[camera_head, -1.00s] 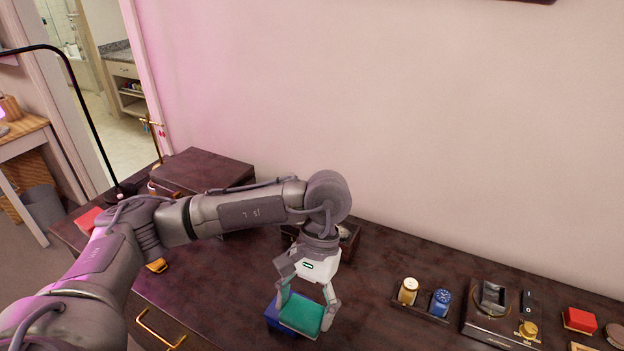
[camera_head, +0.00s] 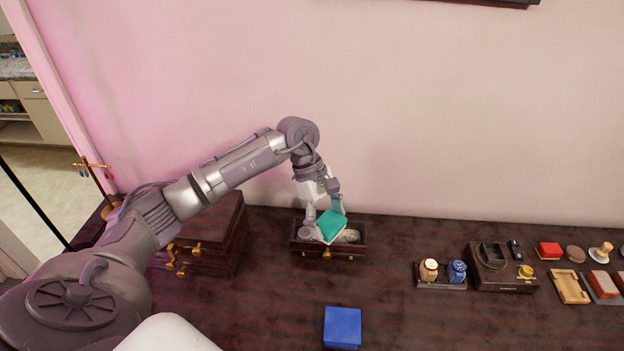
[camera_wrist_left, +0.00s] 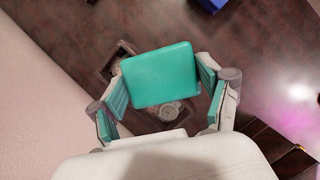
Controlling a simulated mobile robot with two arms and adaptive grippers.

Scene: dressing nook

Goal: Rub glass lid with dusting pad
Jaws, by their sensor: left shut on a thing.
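My left gripper (camera_head: 324,211) is shut on a teal dusting pad (camera_head: 331,227). The pad is tilted over a small dark wooden case (camera_head: 328,252) with a gold clasp, near the wall. Round watch-like things show inside the case, probably through its glass lid; the clear pane itself is hard to make out. In the left wrist view the pad (camera_wrist_left: 160,75) sits between the fingers and hides much of the case (camera_wrist_left: 118,58). I cannot tell whether the pad touches the lid. My right gripper is not in view.
A blue box (camera_head: 342,327) stands on the dark dresser top (camera_head: 270,300) in front of the case. A larger brown box (camera_head: 215,240) with gold clasps is at left. Bottles (camera_head: 457,271), a dark stand (camera_head: 503,283) and several small items are at right. The wall is close behind.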

